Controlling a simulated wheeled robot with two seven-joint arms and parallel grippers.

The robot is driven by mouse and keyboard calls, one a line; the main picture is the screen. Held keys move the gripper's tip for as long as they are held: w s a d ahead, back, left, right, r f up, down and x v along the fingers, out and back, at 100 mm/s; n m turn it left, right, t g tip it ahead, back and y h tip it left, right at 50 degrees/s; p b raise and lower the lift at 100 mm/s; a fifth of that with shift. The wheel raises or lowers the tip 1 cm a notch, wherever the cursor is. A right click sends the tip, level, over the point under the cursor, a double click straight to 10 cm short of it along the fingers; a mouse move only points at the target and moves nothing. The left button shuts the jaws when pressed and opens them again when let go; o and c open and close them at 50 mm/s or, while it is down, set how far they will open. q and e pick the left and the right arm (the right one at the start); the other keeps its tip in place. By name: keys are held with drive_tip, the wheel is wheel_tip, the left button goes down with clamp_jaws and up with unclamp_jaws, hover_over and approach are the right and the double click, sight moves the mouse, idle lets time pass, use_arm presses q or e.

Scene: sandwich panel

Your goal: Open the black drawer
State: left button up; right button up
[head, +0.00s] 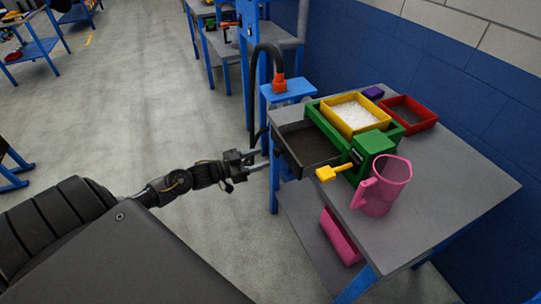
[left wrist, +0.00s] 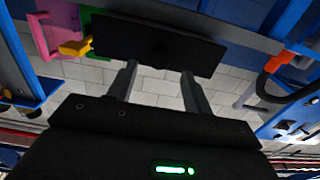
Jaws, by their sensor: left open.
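The black drawer (head: 308,150) sticks out to the left from the green housing (head: 358,173) on the grey table, with its dark inside showing from above. Its black front panel (left wrist: 155,45) fills the upper middle of the left wrist view. My left gripper (head: 267,160) is just left of the drawer front, open and with nothing between its fingers. In the left wrist view its two fingertips (left wrist: 157,66) point at the panel's near edge; I cannot tell whether they touch it. No handle can be made out. My right gripper is not in view.
A yellow tray (head: 357,113) of white pieces sits on the green housing, with a red tray (head: 408,112) behind. A yellow lever (head: 331,172) and a pink jug (head: 384,187) stand near the drawer.

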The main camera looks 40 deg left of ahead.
use_arm(q)
drive_tip(key=shift+v, duration=2.1)
